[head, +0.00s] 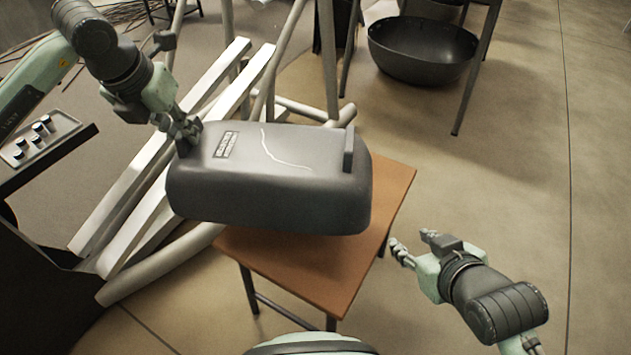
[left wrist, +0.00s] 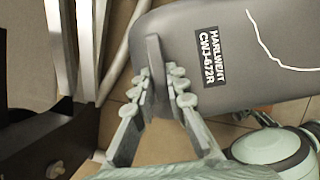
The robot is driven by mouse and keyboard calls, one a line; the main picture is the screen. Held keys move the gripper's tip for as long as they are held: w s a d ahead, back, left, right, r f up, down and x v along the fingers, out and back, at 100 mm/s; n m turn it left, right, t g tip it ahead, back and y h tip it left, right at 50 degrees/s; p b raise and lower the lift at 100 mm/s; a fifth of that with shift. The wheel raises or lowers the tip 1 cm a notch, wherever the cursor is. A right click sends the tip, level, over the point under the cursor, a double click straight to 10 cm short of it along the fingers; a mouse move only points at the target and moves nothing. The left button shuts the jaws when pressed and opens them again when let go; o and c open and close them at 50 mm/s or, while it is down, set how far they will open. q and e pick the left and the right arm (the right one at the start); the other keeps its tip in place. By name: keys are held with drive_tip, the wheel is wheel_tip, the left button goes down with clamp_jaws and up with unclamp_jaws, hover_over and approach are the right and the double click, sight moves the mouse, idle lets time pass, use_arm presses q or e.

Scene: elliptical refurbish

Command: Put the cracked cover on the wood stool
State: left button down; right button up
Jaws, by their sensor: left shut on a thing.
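The cracked cover (head: 270,185) is a dark grey rounded box with a pale crack line and a label on top. It is over the wood stool (head: 325,270), which has a brown square top and dark legs; I cannot tell whether the cover touches it. My left gripper (head: 187,138) is shut on a tab at the cover's left end. In the left wrist view the gripper (left wrist: 160,90) pinches this tab, with the cover (left wrist: 235,60) beyond it. My right gripper (head: 412,245) is open and empty, right of the stool.
The elliptical machine's white rails (head: 160,180) and grey tubes stand behind and left of the stool. A black bowl-shaped bin (head: 422,50) stands at the back right under a dark-legged table. The floor at right is clear.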

sight(253, 142)
use_arm(q)
drive_tip(key=w+d+f, duration=0.1)
drive_tip(key=d+f, duration=0.1)
drive_tip(key=d, duration=0.1)
drive_tip(key=w+d+f, duration=0.1)
drive_tip(key=d+f, duration=0.1)
drive_tip(key=d, duration=0.2)
drive_tip(key=w+d+f, duration=0.2)
drive_tip(key=d, duration=0.2)
drive_tip(key=shift+f, duration=0.35)
wheel_tip(253, 142, down, 4)
drive_tip(key=shift+f, duration=0.1)
use_arm(e)
drive_tip(key=shift+w+a+r, duration=0.1)
drive_tip(key=shift+w+r, duration=0.05)
use_arm(q)
drive_tip(key=c, duration=1.5)
unclamp_jaws()
drive_tip(key=shift+c, duration=0.2)
drive_tip(key=shift+a, duration=0.1)
use_arm(e)
drive_tip(key=shift+a+r, duration=0.1)
